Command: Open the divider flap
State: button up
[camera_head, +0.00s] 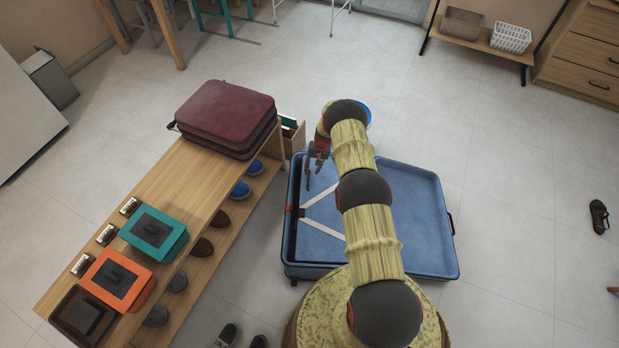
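A blue suitcase (452,262) lies open on the floor in the middle of the head view. A blue textured panel (318,242) inside it looks like the divider flap. White straps (322,229) form a V across its left part and meet at a dark buckle (302,212) near the left edge. My gripper (314,178) is over the suitcase's upper left part, above that buckle in the picture. It is small and partly dark, so its opening and any contact with the panel are unclear. My arm hides the middle of the suitcase.
A wooden bench (185,182) stands left of the suitcase. It carries a maroon suitcase (228,112), a teal box (153,232) and an orange box (118,279), with shoes below. A small open box (292,136) is near the bench end. Floor on the right is mostly clear.

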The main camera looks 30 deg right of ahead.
jog(key=f+b, duration=0.1)
jog(key=f, duration=0.3)
jog(key=a+f+b, duration=0.1)
jog(key=f, duration=0.1)
jog(key=shift+w+f+b, duration=0.3)
jog(key=shift+w+f, duration=0.05)
jog(key=shift+c, duration=0.7)
grip_shut()
